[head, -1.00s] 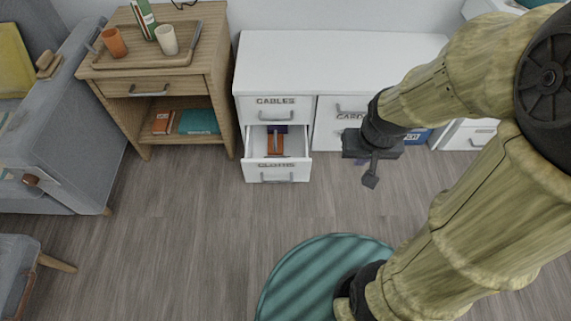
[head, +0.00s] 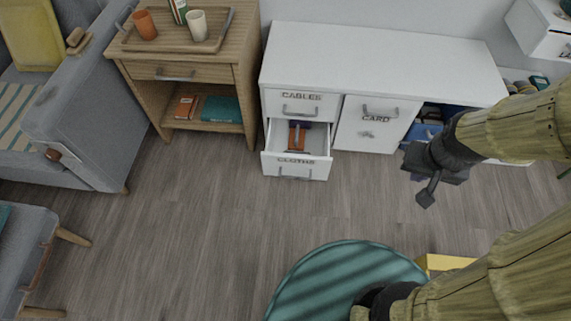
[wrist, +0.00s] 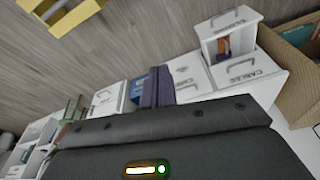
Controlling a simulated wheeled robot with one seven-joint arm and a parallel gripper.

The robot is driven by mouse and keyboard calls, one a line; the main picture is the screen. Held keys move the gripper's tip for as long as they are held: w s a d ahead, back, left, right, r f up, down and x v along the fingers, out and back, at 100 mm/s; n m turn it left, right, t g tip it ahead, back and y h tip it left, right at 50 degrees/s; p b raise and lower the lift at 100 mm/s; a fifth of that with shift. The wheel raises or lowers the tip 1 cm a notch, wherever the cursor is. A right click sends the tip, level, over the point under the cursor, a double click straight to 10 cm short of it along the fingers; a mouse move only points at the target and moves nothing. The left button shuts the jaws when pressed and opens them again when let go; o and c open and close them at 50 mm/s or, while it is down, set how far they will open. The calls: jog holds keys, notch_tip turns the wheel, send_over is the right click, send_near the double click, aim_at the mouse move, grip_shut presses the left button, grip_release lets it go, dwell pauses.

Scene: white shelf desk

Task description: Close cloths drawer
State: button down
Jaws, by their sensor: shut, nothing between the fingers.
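The cloths drawer (head: 296,167) is the lower left drawer of the white desk (head: 385,50). It is pulled out, and its front carries the word CLOTHS and a grey handle (head: 294,177). An orange-brown item (head: 297,138) and something dark lie inside. In the wrist view the open drawer (wrist: 229,46) is at the upper right. My gripper (head: 427,193) is shut and empty, in front of the desk, to the right of the drawer and apart from it. Its fingers (wrist: 158,88) also show in the wrist view.
The cables drawer (head: 301,104) above and the card door (head: 374,124) look shut. A wooden nightstand (head: 187,75) stands left of the desk, with a grey sofa (head: 88,120) further left. A round teal rug (head: 340,285) and a yellow box (head: 444,263) are in front. The floor before the drawer is clear.

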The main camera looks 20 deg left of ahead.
jog(key=w+a+f+n+t+y+b, duration=0.1)
jog(key=w+a+f+n+t+b, duration=0.2)
jog(key=w+f, duration=0.35)
jog(key=w+a+f+n+y+b, duration=0.1)
jog(key=w+a+f+n, duration=0.2)
jog(key=w+f+n, duration=0.3)
jog(key=w+a+f+n+t+y+b, duration=0.1)
jog(key=w+a+f+n+t+b, duration=0.2)
jog(key=w+f, duration=0.4)
jog(key=w+a+f+n+y+b, duration=0.2)
jog(key=w+a+f+n+y, duration=0.2)
jog(key=a+f+n, duration=0.6)
jog(key=s+a+f+n+y+b, duration=0.2)
jog(key=s+a+f+n+y, duration=0.2)
jog(key=f, duration=0.5)
jog(key=s+a+f+n+y+b, duration=0.2)
jog(key=s+a+f+n+y, duration=0.1)
jog(key=s+f, duration=0.6)
jog(key=shift+s+a+f+n+t+y+b, duration=0.3)
jog(key=shift+a+f+n+y+b, duration=0.1)
jog(key=shift+a+y, duration=0.35)
jog(key=shift+a, duration=0.1)
